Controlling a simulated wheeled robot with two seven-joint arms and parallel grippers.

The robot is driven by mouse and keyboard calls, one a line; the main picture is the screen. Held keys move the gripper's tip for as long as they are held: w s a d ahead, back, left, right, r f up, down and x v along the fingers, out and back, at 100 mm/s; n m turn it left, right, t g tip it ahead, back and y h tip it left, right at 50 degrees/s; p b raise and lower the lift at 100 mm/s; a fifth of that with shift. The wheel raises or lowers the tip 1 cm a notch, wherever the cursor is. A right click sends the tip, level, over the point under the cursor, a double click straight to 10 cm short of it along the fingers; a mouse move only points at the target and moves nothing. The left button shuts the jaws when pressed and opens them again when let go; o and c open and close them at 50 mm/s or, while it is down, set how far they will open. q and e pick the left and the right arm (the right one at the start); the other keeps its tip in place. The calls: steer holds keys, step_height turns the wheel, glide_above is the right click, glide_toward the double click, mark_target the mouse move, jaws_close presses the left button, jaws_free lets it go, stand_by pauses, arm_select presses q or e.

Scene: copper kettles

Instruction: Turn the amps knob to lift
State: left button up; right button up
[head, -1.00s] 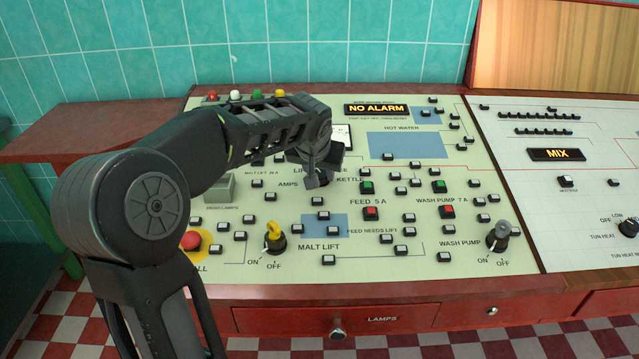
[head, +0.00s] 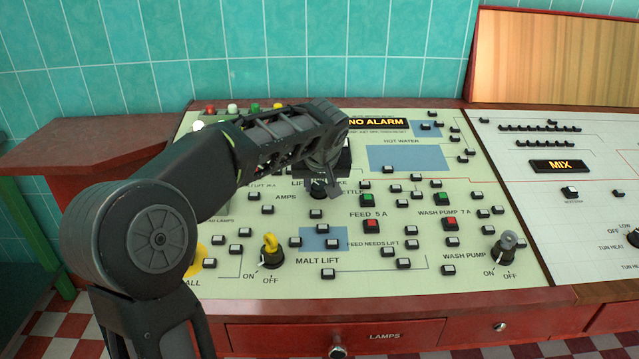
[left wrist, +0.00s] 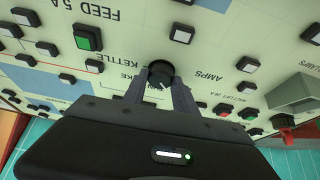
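The amps knob (head: 319,189) is a round black knob on the pale panel, right of the AMPS label and below the LIFT, MAKE and KETTLE lettering. It also shows in the left wrist view (left wrist: 160,72). My left gripper (left wrist: 160,84) reaches to the knob with a finger on each side of it. The fingers look parted, with a gap between them below the knob; firm contact is not clear. In the head view my left gripper (head: 333,184) partly hides the knob and its labels. My right gripper is in neither view.
Several small push buttons surround the knob. The yellow malt lift switch (head: 270,248) and grey wash pump switch (head: 505,248) stand nearer the front. A red emergency-style button's yellow base (head: 195,262) is partly behind my arm. A drawer (head: 330,336) lies below.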

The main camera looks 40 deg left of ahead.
arm_select(q)
steer(key=o, duration=0.4)
steer(key=shift+v, duration=3.85)
